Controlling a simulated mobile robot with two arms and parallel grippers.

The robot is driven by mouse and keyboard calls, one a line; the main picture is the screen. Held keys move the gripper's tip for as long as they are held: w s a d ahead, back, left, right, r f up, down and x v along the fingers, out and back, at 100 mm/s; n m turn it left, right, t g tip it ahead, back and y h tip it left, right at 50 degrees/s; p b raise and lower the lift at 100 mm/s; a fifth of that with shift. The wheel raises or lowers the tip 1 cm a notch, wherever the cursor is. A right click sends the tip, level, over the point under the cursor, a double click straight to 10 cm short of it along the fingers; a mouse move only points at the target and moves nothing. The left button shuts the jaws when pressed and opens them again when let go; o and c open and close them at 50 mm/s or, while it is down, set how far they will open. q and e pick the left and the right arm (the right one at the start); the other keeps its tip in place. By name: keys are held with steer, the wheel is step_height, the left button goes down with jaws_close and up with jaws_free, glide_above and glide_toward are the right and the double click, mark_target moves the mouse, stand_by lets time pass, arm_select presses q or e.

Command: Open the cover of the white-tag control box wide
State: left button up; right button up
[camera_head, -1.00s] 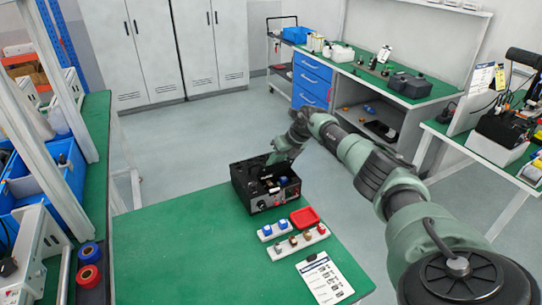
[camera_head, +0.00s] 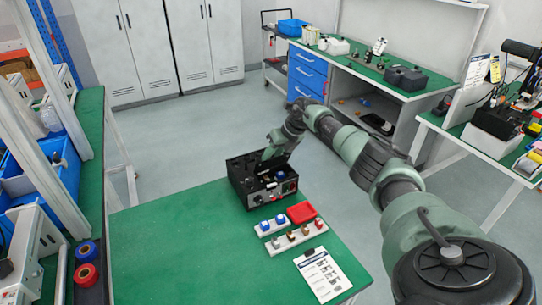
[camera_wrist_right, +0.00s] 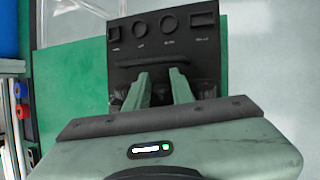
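The black control box (camera_head: 262,196) stands at the far edge of the green table in the head view. Its inside shows from above, with a blue part and other small parts in it. The cover (camera_wrist_right: 165,40) fills the upper middle of the right wrist view, a dark panel with square and round cutouts and a raised handle bar. My right gripper (camera_head: 270,153) reaches down over the back of the box. In the wrist view its two fingers (camera_wrist_right: 159,80) are apart at the handle bar; contact is unclear. No white tag is clearly readable. My left gripper is out of view.
White holders with blue caps (camera_head: 270,225) and knobs (camera_head: 297,238), a red tray (camera_head: 301,212) and a printed sheet (camera_head: 322,272) lie in front of the box. Tape rolls (camera_head: 86,262) are at the left. The table's left part is bare.

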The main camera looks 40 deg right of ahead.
steer(key=b+v, duration=0.1)
steer(key=v, duration=0.6)
steer(key=shift+r+b, duration=0.25)
steer(key=shift+b, duration=0.1)
steer(key=shift+s+d, duration=0.1)
steer(key=shift+s, duration=0.05)
